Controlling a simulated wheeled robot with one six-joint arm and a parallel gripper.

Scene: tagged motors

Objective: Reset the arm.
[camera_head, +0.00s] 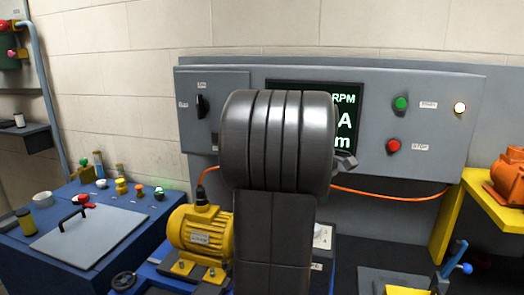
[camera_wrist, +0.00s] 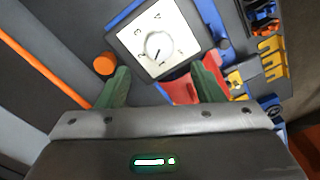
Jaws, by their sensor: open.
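My arm (camera_head: 276,150) rises in the middle of the head view as a dark grey rounded link, hiding part of the panel and bench behind it. My gripper (camera_wrist: 161,75) shows in the wrist view with its two green fingers apart. I see nothing held between them. Beyond the fingertips is a white-faced dial gauge (camera_wrist: 158,42) in a dark square frame. A red part (camera_wrist: 180,91) lies between the fingers, lower in the picture. I cannot tell how far the fingers are from these things. The gripper's fingers are not visible in the head view.
A yellow motor (camera_head: 200,232) with an orange cable stands left of my arm. A grey control panel (camera_head: 425,90) stands behind, with a green button (camera_head: 400,103) and red button (camera_head: 393,146). A blue bench (camera_head: 40,262) is left. An orange motor (camera_head: 508,177) sits on a yellow stand (camera_head: 450,215) right.

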